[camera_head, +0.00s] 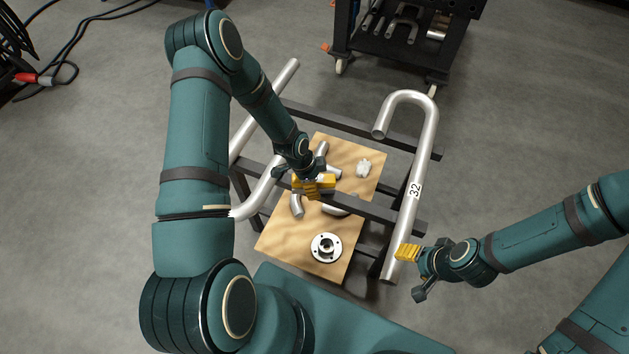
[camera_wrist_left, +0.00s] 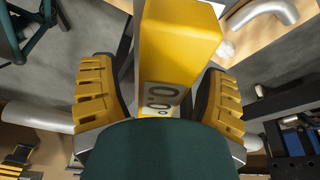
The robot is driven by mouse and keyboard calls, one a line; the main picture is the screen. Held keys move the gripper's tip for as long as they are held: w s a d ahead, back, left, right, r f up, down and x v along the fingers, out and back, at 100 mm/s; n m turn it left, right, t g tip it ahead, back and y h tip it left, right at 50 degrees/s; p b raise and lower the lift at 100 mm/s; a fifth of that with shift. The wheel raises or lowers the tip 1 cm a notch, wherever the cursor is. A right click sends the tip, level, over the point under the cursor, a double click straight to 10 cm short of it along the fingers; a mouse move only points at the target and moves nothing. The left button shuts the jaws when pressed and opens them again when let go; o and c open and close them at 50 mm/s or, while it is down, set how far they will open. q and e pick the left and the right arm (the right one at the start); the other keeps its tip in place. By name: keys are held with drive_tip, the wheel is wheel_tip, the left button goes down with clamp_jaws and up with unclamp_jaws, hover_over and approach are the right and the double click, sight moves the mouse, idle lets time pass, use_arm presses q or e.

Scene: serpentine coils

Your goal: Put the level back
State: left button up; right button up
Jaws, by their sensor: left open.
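The level (camera_wrist_left: 175,50) is a yellow box with a small grey display, seen close up in the left wrist view. It stands between the two ribbed yellow fingers of my left gripper (camera_wrist_left: 160,98), which are apart, with a narrow gap at the level's right side. In the head view my left gripper (camera_head: 313,190) is low over the dark frame, and the level (camera_head: 326,181) is mostly hidden among the yellow fingers. I cannot tell exactly what the level rests on. My right gripper (camera_head: 407,252) is beside the lower end of the bent pipe; its jaw opening is unclear.
A dark frame (camera_head: 400,220) carries silver pipes, including a hooked one marked 32 (camera_head: 414,190). A wooden board (camera_head: 290,239) holds a round flange (camera_head: 326,247), short bends and a white crumpled piece (camera_head: 364,168). A dark wheeled cart (camera_head: 400,50) stands behind.

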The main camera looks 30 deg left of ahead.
use_arm(q)
drive_tip(key=shift+r, duration=0.25)
drive_tip(key=p+v, duration=0.2)
drive_tip(key=v, duration=0.8)
drive_tip(key=shift+a+r+p, duration=0.1)
drive_tip(key=shift+r+p, duration=0.1)
drive_tip(key=shift+p, duration=0.15)
drive_tip(key=shift+s+r, duration=0.15)
drive_tip(key=shift+r, duration=0.4)
drive_tip(key=s+d+f+n+h, duration=0.1)
drive_tip(key=s+d+n, duration=1.2)
drive_tip(key=d, duration=0.3)
drive_tip(key=shift+n, duration=0.7)
drive_tip(key=shift+f, duration=0.15)
